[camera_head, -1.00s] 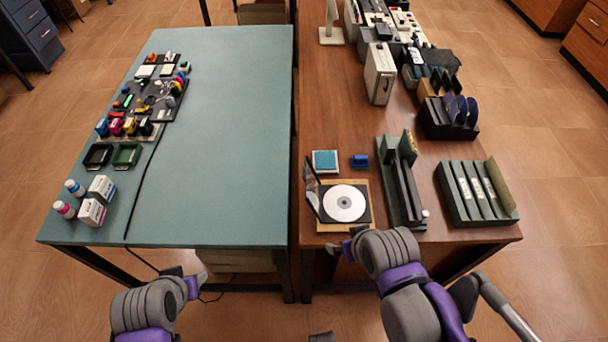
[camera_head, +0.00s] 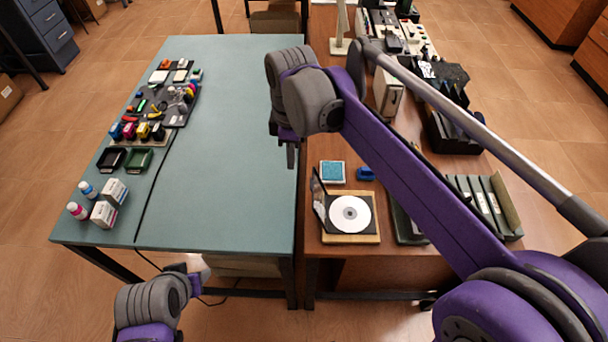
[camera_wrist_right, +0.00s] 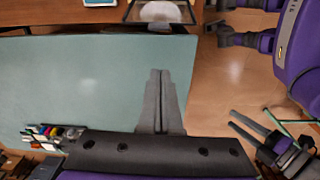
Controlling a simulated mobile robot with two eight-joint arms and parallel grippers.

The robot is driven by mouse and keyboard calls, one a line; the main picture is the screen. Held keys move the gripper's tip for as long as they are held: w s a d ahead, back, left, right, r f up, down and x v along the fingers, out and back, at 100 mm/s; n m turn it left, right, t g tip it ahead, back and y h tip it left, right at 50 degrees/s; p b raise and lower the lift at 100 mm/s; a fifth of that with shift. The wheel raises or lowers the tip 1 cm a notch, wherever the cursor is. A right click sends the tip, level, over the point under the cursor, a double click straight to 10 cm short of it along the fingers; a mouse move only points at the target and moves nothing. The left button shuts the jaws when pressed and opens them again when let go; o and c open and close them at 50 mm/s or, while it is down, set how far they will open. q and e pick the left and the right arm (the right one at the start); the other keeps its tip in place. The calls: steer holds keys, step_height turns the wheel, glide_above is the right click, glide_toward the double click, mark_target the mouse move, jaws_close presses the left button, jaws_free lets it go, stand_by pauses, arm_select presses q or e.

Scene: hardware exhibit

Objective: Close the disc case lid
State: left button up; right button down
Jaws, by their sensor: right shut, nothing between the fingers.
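The disc case (camera_head: 372,226) lies on a tan board near the front edge of the wooden table, with a white disc (camera_head: 349,214) inside. Its clear, dark-edged lid (camera_head: 318,194) stands up, open, along the left side. The case is partly in view at the top of the right wrist view (camera_wrist_right: 160,12). My right gripper (camera_head: 291,164) is shut and empty, above the teal table, left of and farther back than the case; its fingers show together in the wrist view (camera_wrist_right: 159,72). My left gripper (camera_head: 197,280) is low in front of the teal table; its fingers look apart in the wrist view (camera_wrist_right: 232,119).
A teal-topped box (camera_head: 333,172) and a blue object (camera_head: 366,174) sit just behind the case. Green binders (camera_head: 487,207) stand to its right, partly behind my right arm. The middle of the teal table (camera_head: 225,130) is clear.

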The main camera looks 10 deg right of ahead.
step_height(320, 180, down, 8)
steer(key=d+n, duration=0.1)
steer(key=d, duration=0.2)
steer(key=shift+f, duration=0.2)
steer(key=shift+s+a, duration=0.1)
stand_by(0.4)
